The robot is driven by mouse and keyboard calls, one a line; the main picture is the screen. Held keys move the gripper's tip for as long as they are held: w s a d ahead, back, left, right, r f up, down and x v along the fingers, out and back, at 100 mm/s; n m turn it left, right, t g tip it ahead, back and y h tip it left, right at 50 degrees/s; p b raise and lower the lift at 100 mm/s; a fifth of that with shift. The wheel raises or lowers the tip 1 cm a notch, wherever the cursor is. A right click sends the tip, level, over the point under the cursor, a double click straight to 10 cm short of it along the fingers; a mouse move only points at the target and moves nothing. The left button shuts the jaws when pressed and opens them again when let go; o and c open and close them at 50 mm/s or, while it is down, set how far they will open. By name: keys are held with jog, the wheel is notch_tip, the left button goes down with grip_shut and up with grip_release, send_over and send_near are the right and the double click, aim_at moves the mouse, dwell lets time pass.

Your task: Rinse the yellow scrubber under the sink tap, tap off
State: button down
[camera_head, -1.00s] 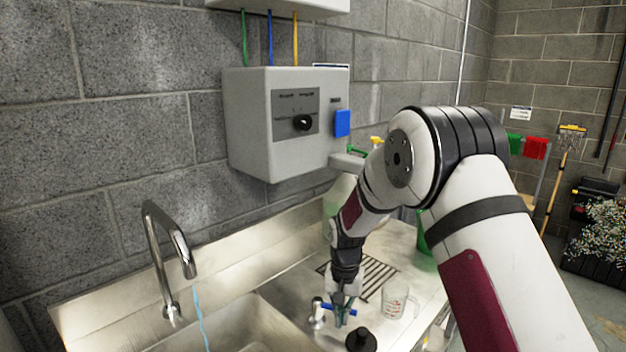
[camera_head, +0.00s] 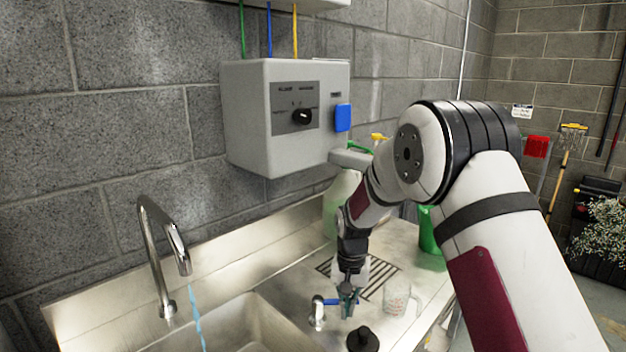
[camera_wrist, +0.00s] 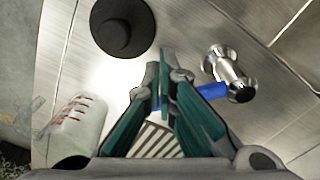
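The sink tap (camera_head: 163,240) is a curved chrome spout at the left with a blue stream of water (camera_head: 196,315) falling from it. A chrome valve (camera_head: 318,312) with a blue lever stands on the counter right of the basin. In the wrist view, the blue lever (camera_wrist: 212,90) reaches from the valve to behind my right finger. My gripper (camera_head: 348,300) is at this lever, pointing down, its fingertips (camera_wrist: 158,70) almost together. It appears shut; I cannot tell whether it touches the lever. I cannot make out the yellow scrubber.
A black round knob-like object (camera_head: 362,340) and a clear measuring cup (camera_head: 398,298) with red marks stand close to my gripper. A slotted drain (camera_head: 378,275) lies behind it. The basin (camera_head: 245,325) is left. A grey wall box (camera_head: 275,140) hangs above; a green bottle (camera_head: 338,200) stands behind my arm.

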jog(key=shift+w+d+b, duration=0.3)
jog(key=shift+w+b, duration=0.1)
jog(key=shift+w, duration=0.3)
jog(key=shift+w, duration=0.3)
jog(key=shift+s+r+p, duration=0.2)
jog(key=shift+r, duration=0.6)
jog(key=shift+s+r+p, duration=0.15)
jog(key=shift+r+p, duration=0.05)
jog(key=shift+r, duration=0.65)
jog(key=shift+s+r+p, duration=0.2)
jog(key=shift+r, duration=0.6)
jog(key=shift+r, duration=0.1)
